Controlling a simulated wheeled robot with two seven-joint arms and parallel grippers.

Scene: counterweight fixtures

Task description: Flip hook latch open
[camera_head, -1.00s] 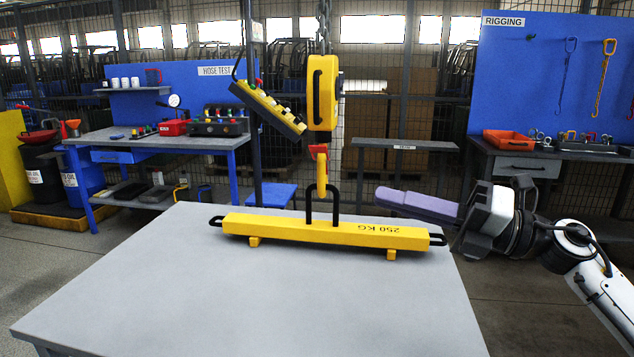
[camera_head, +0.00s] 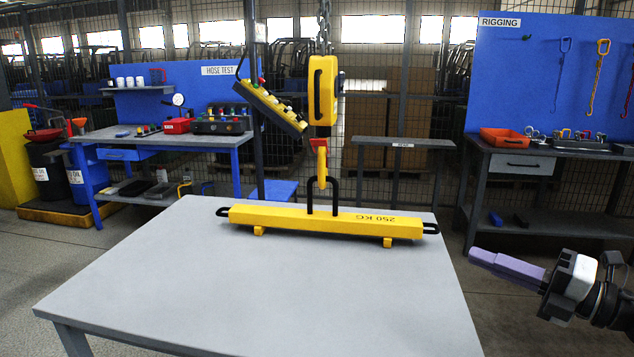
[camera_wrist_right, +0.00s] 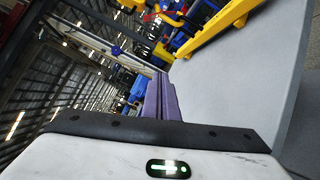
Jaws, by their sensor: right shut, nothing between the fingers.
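The yellow hook (camera_head: 321,165) with its red latch (camera_head: 317,145) hangs below the yellow hoist block (camera_head: 322,90). The hook's lower end is at the black lifting loop of the yellow 250 KG beam (camera_head: 345,222); I cannot tell whether it bears on the loop. The latch is too small to tell its exact position. My right gripper (camera_head: 480,256), with purple fingers, is shut and empty, off the table's right edge, apart from the hook and lower than it. Its fingers also show in the right wrist view (camera_wrist_right: 162,97). My left gripper is not in view.
The beam rests on a grey table (camera_head: 260,300), whose front is bare. A yellow control pendant (camera_head: 270,107) hangs left of the hoist block. A blue RIGGING board (camera_head: 550,80) and a workbench (camera_head: 550,150) stand at the right, a hose test bench at the left.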

